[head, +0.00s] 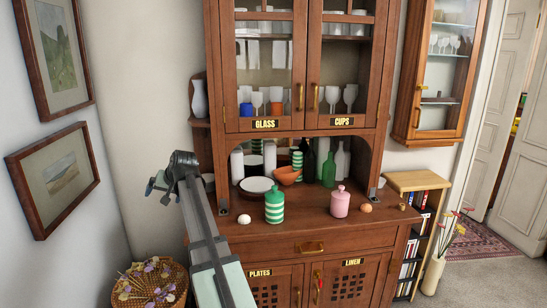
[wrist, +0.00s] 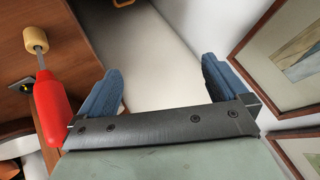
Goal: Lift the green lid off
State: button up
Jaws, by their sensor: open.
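A green-and-white striped jar (head: 274,211) stands upright near the front of the cabinet's counter, left of centre. Its green lid (head: 274,193) with a small knob sits on top. My gripper (head: 162,190) is left of the cabinet, in front of the pale wall, well apart from the jar. In the wrist view my gripper (wrist: 160,78) shows two blue fingers spread wide with nothing between them. The jar and its lid are not recognisable in the wrist view.
A pink lidded jar (head: 340,204) stands right of the striped jar. An egg (head: 244,219), white plates (head: 257,185) and an orange bowl (head: 287,175) are nearby. Bottles (head: 329,170) stand behind. A red object (wrist: 52,108) is beside my left finger in the wrist view.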

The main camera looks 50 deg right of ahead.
jog(key=s+d+r+h, duration=0.1)
jog(key=s+d+r, duration=0.1)
jog(key=d+r, duration=0.5)
jog(key=m+g, duration=0.6)
jog(key=g, duration=0.2)
send_near(275, 186)
jog(key=f, duration=1.1)
jog(key=shift+w+d+f, duration=0.1)
jog(key=shift+w+d, duration=0.2)
jog(key=shift+d, duration=0.05)
jog(key=c, duration=1.2)
jog(key=shift+o, duration=0.2)
